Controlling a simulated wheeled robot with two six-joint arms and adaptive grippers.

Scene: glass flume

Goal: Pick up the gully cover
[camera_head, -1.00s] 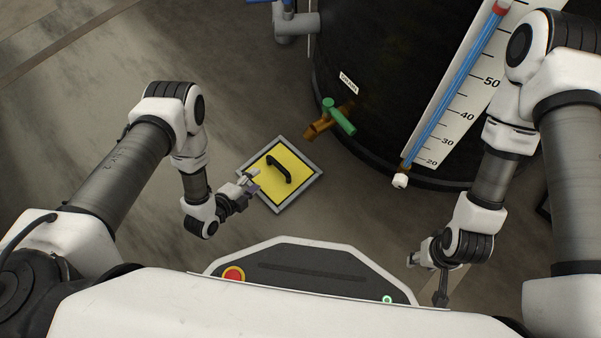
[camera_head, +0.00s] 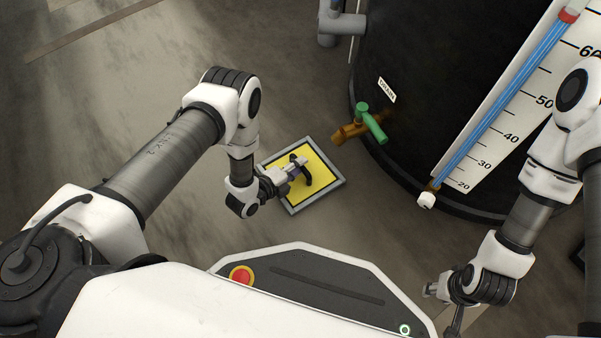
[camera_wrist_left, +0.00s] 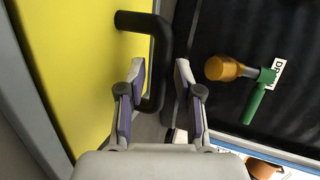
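The gully cover (camera_head: 323,162) is a yellow square plate with a black bar handle (camera_head: 305,178), lying in a grey frame (camera_head: 334,187) on the floor. In the left wrist view the yellow plate (camera_wrist_left: 75,70) fills the left side and the handle (camera_wrist_left: 161,50) stands up from it. My left gripper (camera_head: 299,167) is at the handle. Its two fingers (camera_wrist_left: 157,88) are apart, with the handle bar between them in the picture and gaps showing on both sides. My right gripper (camera_head: 431,290) is low at the right, away from the cover; its fingers are too small to read.
A black tank (camera_head: 430,80) stands right of the cover, with a brass tap (camera_head: 350,131) with a green lever (camera_head: 371,122) jutting toward it. A scale board (camera_head: 520,110) with a blue tube is on the tank. Floor left of the cover is clear.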

